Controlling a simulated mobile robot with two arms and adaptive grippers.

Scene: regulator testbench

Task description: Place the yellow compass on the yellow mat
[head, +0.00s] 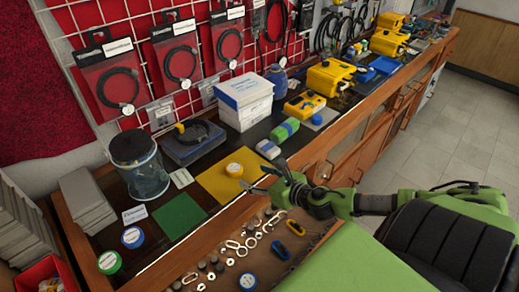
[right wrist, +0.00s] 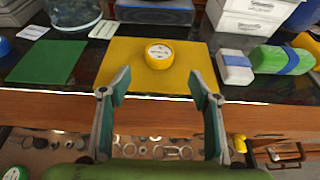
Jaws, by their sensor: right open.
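The yellow compass (head: 234,169), a round yellow disc with a white label on top, lies on the yellow mat (head: 212,184). In the right wrist view the compass (right wrist: 159,55) sits near the middle of the yellow mat (right wrist: 121,62), fully within its edges. My right gripper (right wrist: 158,80) is open and empty, its two fingers spread wide on the near side of the compass and apart from it. In the head view my right gripper (head: 258,180) is just right of the mat, near the counter's front edge. My left gripper is in neither view.
A green mat (head: 179,215) lies left of the yellow one. Blue (head: 132,236) and green (head: 109,262) discs stand at the near left. A glass jar (head: 138,163), white boxes (head: 245,98) and green-and-blue blocks (head: 285,130) stand around. An open drawer below holds small metal parts.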

